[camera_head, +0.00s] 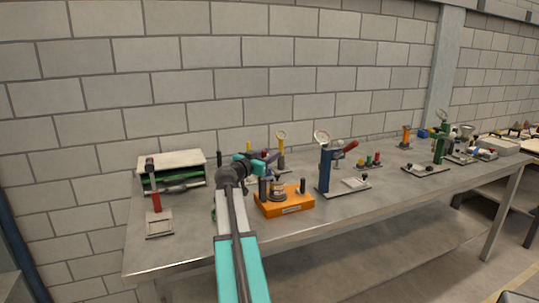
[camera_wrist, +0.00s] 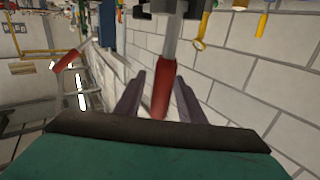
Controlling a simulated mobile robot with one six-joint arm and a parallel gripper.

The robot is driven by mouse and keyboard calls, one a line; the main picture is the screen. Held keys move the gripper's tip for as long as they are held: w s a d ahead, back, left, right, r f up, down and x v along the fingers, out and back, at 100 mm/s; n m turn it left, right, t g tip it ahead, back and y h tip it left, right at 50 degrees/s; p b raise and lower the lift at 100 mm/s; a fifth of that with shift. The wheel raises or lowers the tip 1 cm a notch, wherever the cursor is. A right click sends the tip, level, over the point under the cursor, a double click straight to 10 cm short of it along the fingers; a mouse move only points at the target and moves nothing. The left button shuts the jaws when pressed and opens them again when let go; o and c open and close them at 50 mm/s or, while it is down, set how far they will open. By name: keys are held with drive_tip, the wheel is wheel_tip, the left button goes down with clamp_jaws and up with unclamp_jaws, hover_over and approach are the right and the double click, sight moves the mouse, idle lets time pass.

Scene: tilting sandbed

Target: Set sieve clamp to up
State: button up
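In the wrist view, a red handle (camera_wrist: 162,88) on a grey metal shaft (camera_wrist: 174,38) reaches down from the top of the picture between the two purple fingers of my gripper (camera_wrist: 160,98). The fingers are apart, with a visible gap on the left of the handle; contact cannot be told. I take this handle to be the clamp lever, but its base is out of view. In the head view, my gripper (camera_head: 268,158) is above and behind an orange base (camera_head: 285,203) bearing a round metal and dark part (camera_head: 277,188). The red handle cannot be made out there.
A blue press (camera_head: 325,170) with a red lever (camera_head: 347,149) stands right of the orange base. A green press (camera_head: 440,150) stands further right. The block wall is close behind.

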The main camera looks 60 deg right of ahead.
drive_tip(key=shift+c, duration=0.5)
clamp_jaws()
drive_tip(key=shift+s+d+b, duration=0.1)
drive_tip(key=shift+s+b, duration=0.05)
drive_tip(key=shift+b, duration=0.35)
